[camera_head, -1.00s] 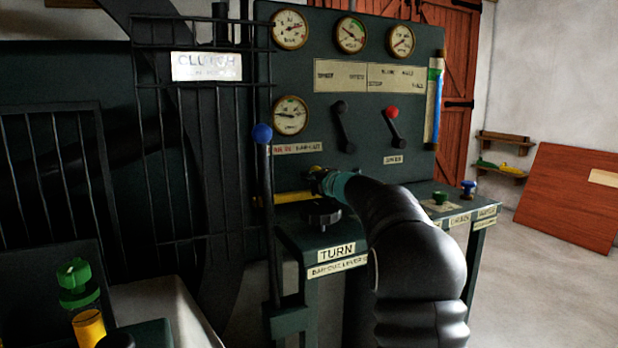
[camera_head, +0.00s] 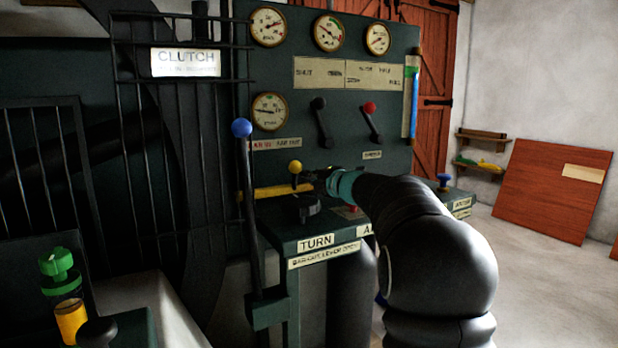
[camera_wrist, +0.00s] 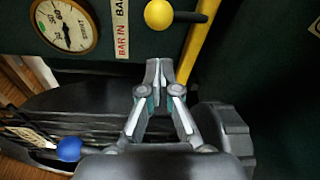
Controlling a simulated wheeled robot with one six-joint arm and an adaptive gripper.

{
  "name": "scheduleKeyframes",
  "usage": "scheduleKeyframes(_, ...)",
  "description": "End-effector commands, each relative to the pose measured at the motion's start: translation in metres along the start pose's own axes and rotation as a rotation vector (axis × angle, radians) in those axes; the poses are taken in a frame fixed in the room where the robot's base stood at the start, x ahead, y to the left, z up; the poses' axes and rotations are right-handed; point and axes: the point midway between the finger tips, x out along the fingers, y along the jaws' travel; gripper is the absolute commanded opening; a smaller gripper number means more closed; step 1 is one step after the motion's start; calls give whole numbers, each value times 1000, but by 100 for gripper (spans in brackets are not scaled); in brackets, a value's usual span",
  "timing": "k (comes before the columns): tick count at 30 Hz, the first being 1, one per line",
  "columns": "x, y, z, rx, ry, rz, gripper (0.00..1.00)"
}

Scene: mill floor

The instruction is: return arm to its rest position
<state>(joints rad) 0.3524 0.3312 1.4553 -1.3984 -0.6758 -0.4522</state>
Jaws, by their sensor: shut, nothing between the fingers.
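My arm reaches from the lower right toward the panel in the head view. My gripper (camera_head: 322,177) is at its end, small and partly dark against the panel, just right of a yellow ball knob (camera_head: 295,167). In the wrist view my gripper (camera_wrist: 160,70) has its fingertips together with nothing between them. The yellow knob (camera_wrist: 159,14) and a yellow bar (camera_wrist: 201,45) lie beyond the fingertips there. I cannot tell from these views whether the fingers touch anything.
A tall lever with a blue knob (camera_head: 241,128) stands left of my gripper. A black handwheel (camera_head: 303,209) sits on the desk above the TURN label (camera_head: 316,241). The panel holds gauges (camera_head: 269,111) and a red-knobbed lever (camera_head: 370,108). Open floor (camera_head: 540,270) lies to the right.

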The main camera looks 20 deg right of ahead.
Motion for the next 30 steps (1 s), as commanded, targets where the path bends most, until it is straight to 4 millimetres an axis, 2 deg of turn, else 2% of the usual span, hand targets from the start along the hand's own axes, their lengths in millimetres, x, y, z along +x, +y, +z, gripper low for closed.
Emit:
scheduleKeyframes(9,0,2,-1,5,-4,1,0)
scheduleKeyframes(14,-14,18,-5,86,-78,12,0)
scheduleKeyframes(18,-49,37,-14,264,-226,18,0)
scheduleKeyframes(22,-91,38,-27,471,-370,4,0)
scheduleKeyframes(26,-139,23,-48,684,-500,-32,0)
scheduleKeyframes(30,-193,-8,-82,915,-623,-101,0)
